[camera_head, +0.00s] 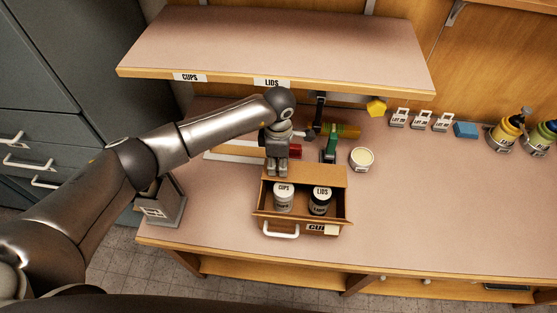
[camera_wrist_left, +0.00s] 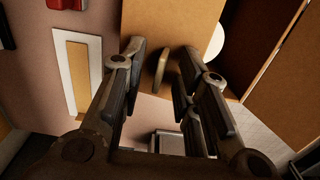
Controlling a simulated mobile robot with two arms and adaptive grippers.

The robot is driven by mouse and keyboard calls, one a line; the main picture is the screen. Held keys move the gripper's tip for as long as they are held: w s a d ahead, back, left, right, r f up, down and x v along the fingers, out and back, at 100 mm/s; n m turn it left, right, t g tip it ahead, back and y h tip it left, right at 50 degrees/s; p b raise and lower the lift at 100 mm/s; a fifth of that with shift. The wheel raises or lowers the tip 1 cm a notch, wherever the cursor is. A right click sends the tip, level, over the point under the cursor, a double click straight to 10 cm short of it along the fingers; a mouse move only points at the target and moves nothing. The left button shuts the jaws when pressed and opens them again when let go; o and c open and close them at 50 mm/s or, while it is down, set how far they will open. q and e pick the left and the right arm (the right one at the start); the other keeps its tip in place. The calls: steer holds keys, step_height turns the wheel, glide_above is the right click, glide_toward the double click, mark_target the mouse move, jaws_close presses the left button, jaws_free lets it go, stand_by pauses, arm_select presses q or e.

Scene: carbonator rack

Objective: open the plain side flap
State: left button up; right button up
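A small brown box (camera_head: 259,216) stands near the front edge of the bench. Its front bears a white handle and a partly covered label starting "CUP". A plain tan panel (camera_head: 325,175) lies along its back; I cannot tell for certain which part is the plain side flap. Two canisters labelled CUPS (camera_head: 284,198) and LIDS (camera_head: 320,200) stand inside. My left gripper (camera_head: 277,173) points down at the box's back left. In the left wrist view its fingers (camera_wrist_left: 162,55) are apart, with a small tan piece between them, beside a tan panel (camera_wrist_left: 170,18). My right gripper is out of view.
A shelf (camera_head: 280,50) labelled CUPS and LIDS overhangs the bench behind the box. A grey bin (camera_head: 163,208) stands at the left. A round white-topped tub (camera_head: 361,158) is right of the box. The bench's front right is clear.

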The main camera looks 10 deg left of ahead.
arm_select(q)
steer(key=shift+c, duration=0.3)
jaws_close()
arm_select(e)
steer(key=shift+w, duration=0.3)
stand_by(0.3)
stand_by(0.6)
arm_select(q)
steer(key=shift+o, duration=0.3)
jaws_free()
step_height(320, 180, up, 12)
stand_by(0.4)
